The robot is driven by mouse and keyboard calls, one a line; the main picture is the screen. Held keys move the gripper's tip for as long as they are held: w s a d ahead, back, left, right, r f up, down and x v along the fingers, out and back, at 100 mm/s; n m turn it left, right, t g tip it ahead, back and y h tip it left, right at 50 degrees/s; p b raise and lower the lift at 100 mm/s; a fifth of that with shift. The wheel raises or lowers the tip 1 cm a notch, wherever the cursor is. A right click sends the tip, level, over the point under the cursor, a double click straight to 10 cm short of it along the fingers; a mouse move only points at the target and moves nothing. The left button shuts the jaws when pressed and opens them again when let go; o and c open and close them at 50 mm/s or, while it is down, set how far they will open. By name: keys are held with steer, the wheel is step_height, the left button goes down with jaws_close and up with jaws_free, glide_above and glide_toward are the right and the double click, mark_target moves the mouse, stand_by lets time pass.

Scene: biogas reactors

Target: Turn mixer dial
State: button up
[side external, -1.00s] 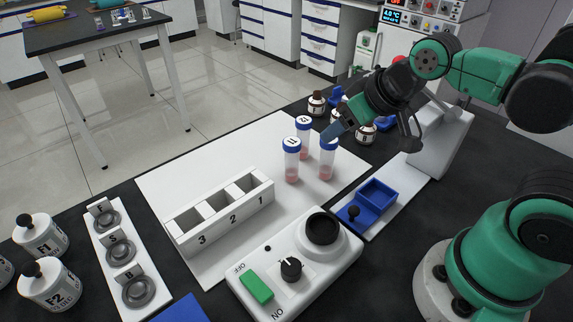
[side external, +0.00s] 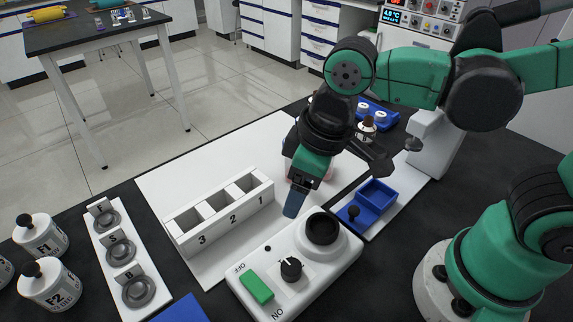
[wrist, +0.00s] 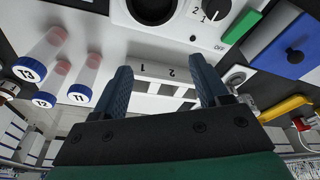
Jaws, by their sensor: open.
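The mixer (side external: 322,262) is a white box on the dark bench in the side view, with a black cup at its far right end and a green switch (side external: 256,287) between OFF and ON marks. Its black dial (side external: 291,268) with a white pointer sits in the middle; the dial also shows in the wrist view (wrist: 215,9) at the top edge. My gripper (side external: 293,204) is above and behind the mixer, pointing down, apart from the dial. In the wrist view my gripper's two blue fingers (wrist: 163,85) are spread with nothing between them.
A white rack (side external: 220,215) numbered 1 to 3 stands left of my gripper. Tubes T1 (wrist: 84,82), T2 (wrist: 53,85) and T3 (wrist: 42,55) stand nearby, mostly hidden by my arm in the side view. A blue tray (side external: 377,192) lies right of the mixer.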

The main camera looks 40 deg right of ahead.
mark_target(291, 266)
steer(key=s+a+n, duration=0.1)
steer(key=s+a+f+n+g, duration=0.1)
steer(key=a, duration=0.1)
steer(key=s+a+n+g+h, duration=0.1)
steer(key=s+a, duration=0.1)
steer(key=shift+a+f, duration=0.2)
steer(key=shift+f, duration=0.05)
steer(key=shift+s+a+f, duration=0.1)
steer(key=shift+s+f, duration=0.05)
steer(key=shift+f, duration=2.65)
jaws_close()
